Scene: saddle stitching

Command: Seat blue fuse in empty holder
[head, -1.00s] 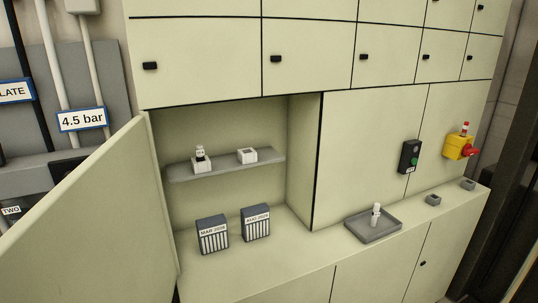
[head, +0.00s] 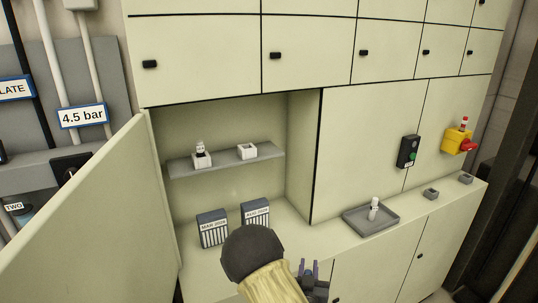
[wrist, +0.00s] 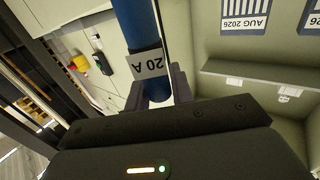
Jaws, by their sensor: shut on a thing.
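The blue fuse (wrist: 136,22) with a white "20 A" label is between the fingers of my gripper (wrist: 157,88) in the wrist view, its far end cut off by the top edge. In the head view my gripper (head: 308,272) is low, in front of the counter, below and to the right of the shelf; the fuse hardly shows there. The empty white holder (head: 247,152) stands on the right of the shelf, its top open. It also shows in the upside-down wrist view (wrist: 234,82). My gripper is well apart from it.
Another holder (head: 202,162) on the grey shelf (head: 225,160) carries a white fuse. Two calendar boxes (head: 212,230) stand below the shelf. A grey tray (head: 358,222) with a white piece (head: 374,208) is at the right. An open door (head: 90,225) bounds the left.

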